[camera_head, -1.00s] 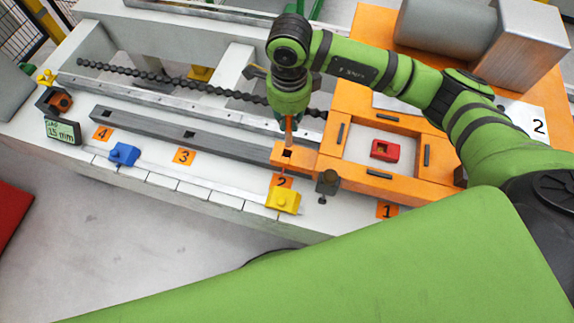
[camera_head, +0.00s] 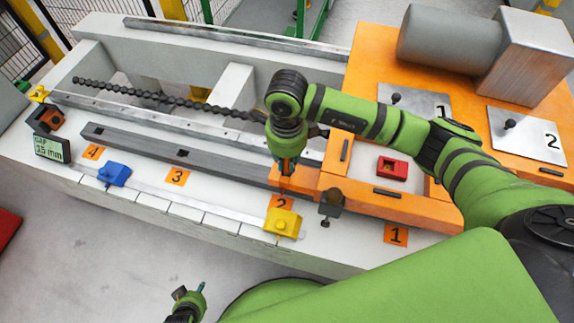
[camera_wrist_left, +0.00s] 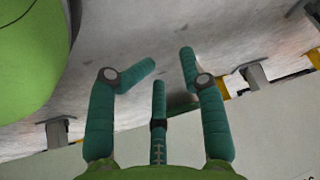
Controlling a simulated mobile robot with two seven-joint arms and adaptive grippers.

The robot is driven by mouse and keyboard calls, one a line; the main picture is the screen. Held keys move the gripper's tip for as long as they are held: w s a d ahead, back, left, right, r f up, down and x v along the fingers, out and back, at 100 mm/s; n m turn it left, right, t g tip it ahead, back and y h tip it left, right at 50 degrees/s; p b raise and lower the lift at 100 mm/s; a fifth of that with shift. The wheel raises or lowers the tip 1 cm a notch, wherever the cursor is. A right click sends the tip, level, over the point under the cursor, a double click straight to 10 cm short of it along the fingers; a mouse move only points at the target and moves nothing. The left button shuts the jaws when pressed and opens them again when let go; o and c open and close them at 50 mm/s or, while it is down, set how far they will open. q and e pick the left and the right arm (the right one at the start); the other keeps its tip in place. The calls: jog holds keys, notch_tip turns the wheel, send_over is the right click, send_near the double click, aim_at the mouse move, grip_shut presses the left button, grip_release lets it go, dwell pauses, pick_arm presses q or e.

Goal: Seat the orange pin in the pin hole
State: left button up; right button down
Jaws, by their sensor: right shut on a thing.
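My right gripper (camera_head: 286,163) is shut on the orange pin (camera_head: 285,169) and points down over the orange block (camera_head: 309,184) at the left end of the orange frame. Only a little of the pin shows between the fingers. The pin hole in this block is hidden behind the gripper and pin. I cannot tell whether the pin's tip is in the hole or just above it. My left gripper (camera_head: 190,298) is low at the bottom of the head view, away from the bench. In the left wrist view its fingers (camera_wrist_left: 168,62) are apart with nothing between them.
A dark clamp post (camera_head: 330,203) and a yellow block (camera_head: 282,222) stand close in front of the right gripper. A red block (camera_head: 392,169) lies inside the frame. A blue block (camera_head: 115,174) and a gap display (camera_head: 52,149) are at the left.

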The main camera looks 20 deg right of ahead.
jog(key=shift+w+f, duration=0.15)
jog(key=shift+f, duration=0.4)
pick_arm(q)
jog(key=shift+s+d+f+g, duration=0.1)
jog(key=shift+s+f+g, duration=0.1)
jog(key=shift+s, duration=0.3)
jog(key=shift+s+d+f+g, duration=0.1)
jog(key=shift+s+f+g, duration=0.1)
jog(key=shift+s, duration=0.3)
pick_arm(e)
jog(key=shift+f+b, duration=0.15)
jog(key=shift+b, duration=0.15)
jog(key=c, duration=1.2)
grip_release()
pick_arm(q)
jog(key=shift+s, duration=0.15)
